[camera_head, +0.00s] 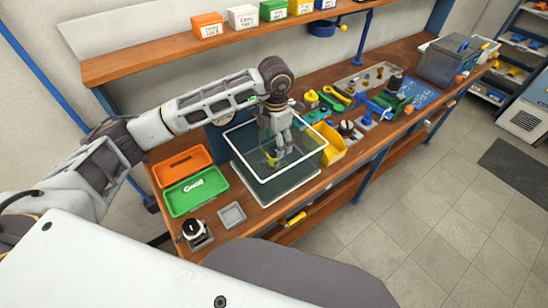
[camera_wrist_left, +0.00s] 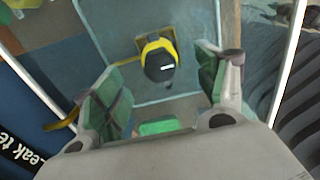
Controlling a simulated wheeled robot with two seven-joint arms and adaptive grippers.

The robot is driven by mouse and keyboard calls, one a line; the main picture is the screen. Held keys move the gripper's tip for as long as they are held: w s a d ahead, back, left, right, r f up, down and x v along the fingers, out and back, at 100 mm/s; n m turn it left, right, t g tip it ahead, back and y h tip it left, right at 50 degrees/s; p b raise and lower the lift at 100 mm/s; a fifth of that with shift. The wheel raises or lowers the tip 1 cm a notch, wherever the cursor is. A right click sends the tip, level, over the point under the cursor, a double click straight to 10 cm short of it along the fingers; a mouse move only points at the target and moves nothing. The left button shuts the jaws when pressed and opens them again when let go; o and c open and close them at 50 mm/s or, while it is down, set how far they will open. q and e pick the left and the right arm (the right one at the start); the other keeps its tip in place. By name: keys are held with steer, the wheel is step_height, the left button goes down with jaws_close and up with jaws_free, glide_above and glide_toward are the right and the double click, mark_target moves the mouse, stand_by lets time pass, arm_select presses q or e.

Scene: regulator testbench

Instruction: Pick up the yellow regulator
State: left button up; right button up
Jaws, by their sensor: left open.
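The yellow regulator (camera_wrist_left: 160,60), a black body with a yellow ring, shows ahead of the fingers in the left wrist view. In the head view a bit of yellow (camera_head: 270,158) shows through the clear wall of a white-rimmed tank (camera_head: 301,173), beside my fingers. My left gripper (camera_head: 277,158) reaches down into the tank, pointing downward. In the left wrist view my left gripper (camera_wrist_left: 158,88) is open, its green-padded fingers apart with nothing between them. The regulator is just beyond the fingertips, and I cannot tell how far below. My right gripper is not in view.
Left of the tank lie an orange tray (camera_head: 182,164) and a green tray (camera_head: 196,191) with lettering. A small grey tray (camera_head: 232,215) and a black-and-white device (camera_head: 195,234) are in front. A yellow bin (camera_head: 331,151) stands close right of the tank. Tools crowd the bench further right.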

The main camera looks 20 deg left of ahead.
mark_target(274, 157)
arm_select(q)
steer(key=shift+f, duration=1.3)
steer(key=shift+f, duration=0.1)
steer(key=shift+s+a+f+p, duration=0.1)
steer(key=shift+f+p, duration=0.3)
steer(key=shift+f, duration=0.3)
steer(key=shift+s+a+f+p, duration=0.1)
steer(key=shift+f+p, duration=0.25)
steer(key=shift+f, duration=0.3)
steer(key=shift+w+f, duration=0.1)
steer(key=shift+f, duration=1)
steer(key=c, duration=1.5)
